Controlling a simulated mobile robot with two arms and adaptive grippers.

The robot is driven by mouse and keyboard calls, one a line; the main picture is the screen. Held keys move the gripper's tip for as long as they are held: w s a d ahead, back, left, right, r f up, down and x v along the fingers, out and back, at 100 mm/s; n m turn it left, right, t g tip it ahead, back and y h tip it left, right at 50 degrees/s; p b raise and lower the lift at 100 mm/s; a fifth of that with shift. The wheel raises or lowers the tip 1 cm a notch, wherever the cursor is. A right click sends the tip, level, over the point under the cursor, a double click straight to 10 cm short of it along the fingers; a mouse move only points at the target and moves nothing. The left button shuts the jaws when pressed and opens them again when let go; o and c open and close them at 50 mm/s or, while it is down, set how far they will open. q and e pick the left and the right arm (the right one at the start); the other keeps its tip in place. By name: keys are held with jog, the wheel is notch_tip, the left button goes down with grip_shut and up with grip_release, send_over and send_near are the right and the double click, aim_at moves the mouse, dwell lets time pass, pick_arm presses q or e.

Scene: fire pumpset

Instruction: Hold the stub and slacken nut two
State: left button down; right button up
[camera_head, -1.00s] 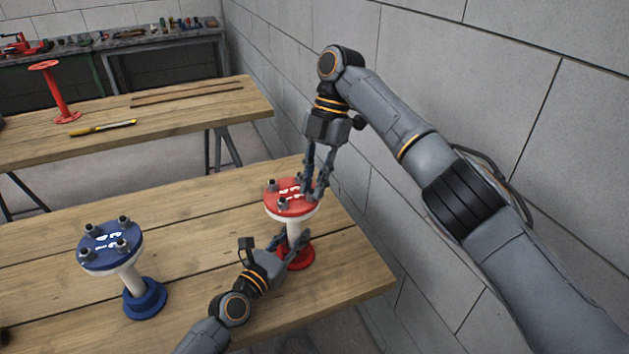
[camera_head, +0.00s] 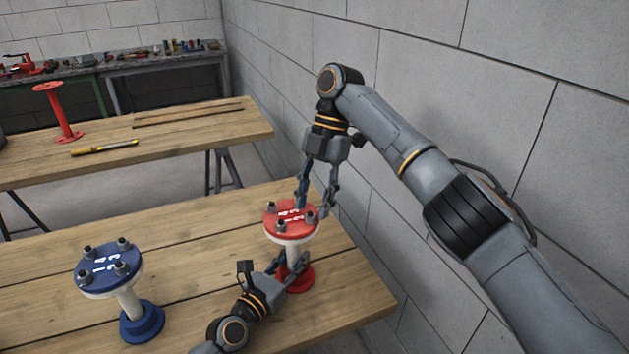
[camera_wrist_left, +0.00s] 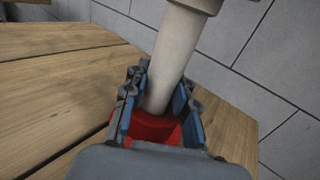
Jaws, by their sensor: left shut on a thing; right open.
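The red stub has a red top flange (camera_head: 290,219) with white marks and several grey nuts, a white pipe and a red base (camera_head: 298,278). It stands upright on the near wooden table. My left gripper (camera_head: 289,266) is shut on its white pipe below the flange. In the left wrist view the pipe (camera_wrist_left: 174,60) runs up between the blue-padded fingers (camera_wrist_left: 155,108), with the red base below. My right gripper (camera_head: 313,208) is open and points down over the right side of the red flange. Its fingers partly hide a nut there; I cannot tell whether they touch it.
A blue stub (camera_head: 108,264) with several nuts stands to the left on the near table (camera_head: 200,235). A far table (camera_head: 180,135) carries a red stand (camera_head: 57,110) and a yellow tool (camera_head: 104,147). A block wall (camera_head: 480,110) is close on the right.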

notch_tip(320, 180, up, 9)
dwell(0.4)
pick_arm(q)
jog(key=c, duration=1)
grip_release()
pick_arm(e)
jog(key=shift+d, duration=0.1)
